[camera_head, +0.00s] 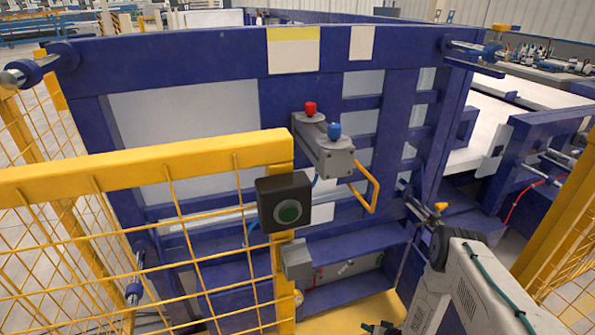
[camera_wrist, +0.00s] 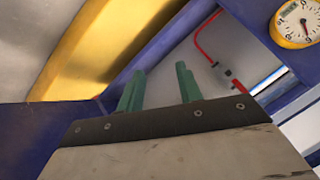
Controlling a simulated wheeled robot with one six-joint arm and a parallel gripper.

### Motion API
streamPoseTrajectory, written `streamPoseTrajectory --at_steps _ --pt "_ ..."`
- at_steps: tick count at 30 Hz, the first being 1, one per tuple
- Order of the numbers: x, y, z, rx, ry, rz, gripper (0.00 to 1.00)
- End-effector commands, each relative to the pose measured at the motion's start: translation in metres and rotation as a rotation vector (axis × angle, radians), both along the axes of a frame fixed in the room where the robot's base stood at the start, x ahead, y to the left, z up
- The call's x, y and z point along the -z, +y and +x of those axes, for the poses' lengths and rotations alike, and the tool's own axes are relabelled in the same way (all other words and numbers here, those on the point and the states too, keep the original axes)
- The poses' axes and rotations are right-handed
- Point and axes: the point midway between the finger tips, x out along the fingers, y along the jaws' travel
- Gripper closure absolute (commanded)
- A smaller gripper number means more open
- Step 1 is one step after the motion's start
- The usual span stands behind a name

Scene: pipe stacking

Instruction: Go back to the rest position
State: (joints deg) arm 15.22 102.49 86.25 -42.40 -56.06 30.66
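In the wrist view, my gripper (camera_wrist: 159,85) shows two green fingers standing apart, with nothing between them. Behind the fingers are dark blue frame parts, a yellow surface (camera_wrist: 92,48) and a red hose (camera_wrist: 205,38). A round dial gauge (camera_wrist: 298,22) with a yellow rim is at the top right. In the head view, my white arm (camera_head: 465,290) is at the lower right, bent downward beside the blue frame. I cannot clearly make out the gripper there. No pipe is held.
A large blue frame (camera_head: 180,48) fills the middle of the head view. A grey box (camera_head: 325,147) carries red and blue knobs. More yellow fence (camera_head: 565,240) is at the right.

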Motion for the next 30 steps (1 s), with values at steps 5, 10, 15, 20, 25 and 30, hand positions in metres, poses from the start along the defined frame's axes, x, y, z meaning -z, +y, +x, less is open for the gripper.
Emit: streamPoseTrajectory --at_steps 5,10,15,20,25,30 --pt "-0.003 -0.019 -0.01 -0.011 0.153 -0.13 0.65" --pt "-0.035 -0.045 -0.008 -0.025 0.309 -0.271 0.65" --pt "-0.102 -0.072 -0.002 -0.037 0.474 -0.405 0.65" --pt "-0.186 -0.089 -0.003 -0.045 0.617 -0.5 0.65" --pt "-0.28 -0.095 -0.014 -0.05 0.741 -0.558 0.65" --pt "-0.373 -0.091 -0.036 -0.054 0.843 -0.586 0.65"
